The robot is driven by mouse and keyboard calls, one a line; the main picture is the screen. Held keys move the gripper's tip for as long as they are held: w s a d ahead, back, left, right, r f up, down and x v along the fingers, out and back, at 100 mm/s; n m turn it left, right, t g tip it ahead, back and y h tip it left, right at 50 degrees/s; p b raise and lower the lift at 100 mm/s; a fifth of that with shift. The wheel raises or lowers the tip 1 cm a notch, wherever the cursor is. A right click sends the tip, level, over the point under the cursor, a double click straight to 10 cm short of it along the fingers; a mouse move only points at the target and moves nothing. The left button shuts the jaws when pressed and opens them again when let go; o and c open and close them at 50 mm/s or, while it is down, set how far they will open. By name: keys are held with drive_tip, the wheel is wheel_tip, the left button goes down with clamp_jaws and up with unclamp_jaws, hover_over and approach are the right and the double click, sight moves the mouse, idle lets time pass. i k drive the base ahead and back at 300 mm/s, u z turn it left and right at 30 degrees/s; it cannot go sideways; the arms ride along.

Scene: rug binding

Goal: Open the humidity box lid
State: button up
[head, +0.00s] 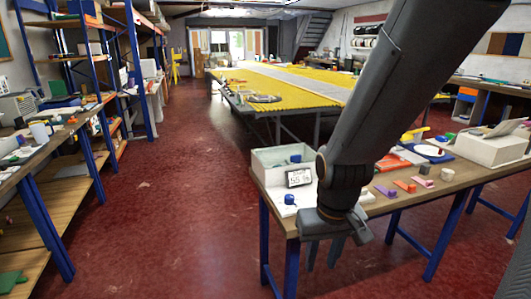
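A pale grey-white box (265,170) with a small display (299,178) on its front stands on the near left part of the workbench; I take it to be the humidity box. Its top looks open or clear, with something greenish showing inside; I cannot tell where a lid is. A blue knob-like piece (289,198) sits on a white flat surface just in front of it. My gripper (324,254) hangs at the bench's front edge, right of and nearer than the box, fingers down, apart and empty. My arm hides part of the bench behind it.
The workbench (376,207) carries coloured blocks (405,186), a white plate (433,152) and a white bin (492,150) on the right. A long table with yellow material (290,88) stands behind. Shelves (85,150) line the left. The red floor between is clear.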

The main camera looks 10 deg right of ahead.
sight(294, 158)
drive_tip(key=i, duration=1.05)
drive_tip(key=z, duration=0.8)
